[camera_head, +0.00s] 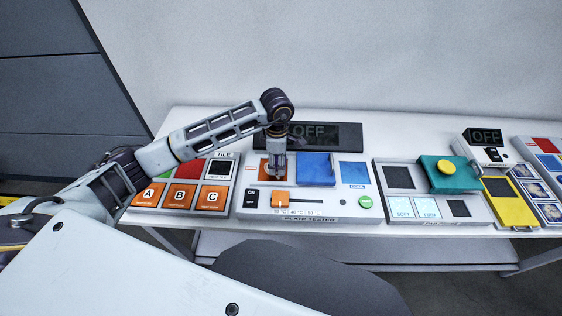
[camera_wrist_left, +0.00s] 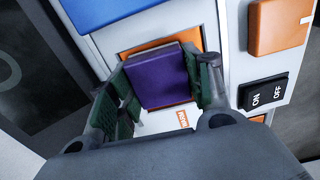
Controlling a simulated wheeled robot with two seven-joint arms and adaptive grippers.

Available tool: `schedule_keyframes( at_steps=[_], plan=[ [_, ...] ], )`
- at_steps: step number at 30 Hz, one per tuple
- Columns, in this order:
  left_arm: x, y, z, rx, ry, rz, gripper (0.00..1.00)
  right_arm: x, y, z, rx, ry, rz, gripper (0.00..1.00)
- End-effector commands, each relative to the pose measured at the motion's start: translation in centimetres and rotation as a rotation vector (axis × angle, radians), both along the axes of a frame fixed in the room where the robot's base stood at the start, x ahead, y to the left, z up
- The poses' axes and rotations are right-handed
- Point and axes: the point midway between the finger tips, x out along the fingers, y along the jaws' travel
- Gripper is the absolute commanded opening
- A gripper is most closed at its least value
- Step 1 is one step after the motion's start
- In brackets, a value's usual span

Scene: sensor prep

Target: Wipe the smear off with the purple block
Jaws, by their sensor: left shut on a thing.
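The purple block (camera_wrist_left: 158,76) is between the green-padded fingers of my left gripper (camera_wrist_left: 162,88) in the wrist view. The gripper is shut on it. The block is over an orange square pad (camera_wrist_left: 188,36) and covers most of it; I cannot tell whether it touches the pad. In the head view my left gripper (camera_head: 273,175) points down over this pad on the plate tester (camera_head: 300,211). I see no smear clearly; the pad under the block is hidden. My right gripper is not in view.
The tester has a blue plate (camera_head: 315,169), a blue cool pad (camera_head: 354,172), an orange slider (camera_head: 281,200) and a green button (camera_head: 366,202). A tile panel (camera_head: 221,170) stands left. A grey panel with a teal block (camera_head: 446,181) stands right.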

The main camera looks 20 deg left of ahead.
Motion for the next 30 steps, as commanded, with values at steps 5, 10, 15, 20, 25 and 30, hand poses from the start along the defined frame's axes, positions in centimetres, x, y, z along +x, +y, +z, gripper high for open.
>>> schedule_keyframes(
  at_steps=[5, 10, 15, 20, 25, 30],
  plan=[
    [0.0, 0.0, 0.0, 0.000, 0.000, 0.000, 0.31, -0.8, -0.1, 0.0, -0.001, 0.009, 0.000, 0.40],
    [0.0, 0.1, 0.0, 0.000, 0.000, 0.000, 0.31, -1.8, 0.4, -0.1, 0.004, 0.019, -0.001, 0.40],
    [-0.1, 0.7, -0.1, 0.001, -0.001, 0.001, 0.31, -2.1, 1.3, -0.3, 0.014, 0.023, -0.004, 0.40],
    [-0.4, 1.5, -0.2, 0.001, -0.001, 0.000, 0.31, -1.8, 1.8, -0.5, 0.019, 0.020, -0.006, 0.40],
    [-0.6, 2.3, -0.3, 0.000, -0.001, 0.000, 0.31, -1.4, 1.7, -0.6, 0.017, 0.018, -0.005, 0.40],
    [-0.8, 2.9, -0.3, 0.000, -0.001, 0.001, 0.31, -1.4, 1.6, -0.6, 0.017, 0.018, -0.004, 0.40]
  ],
)
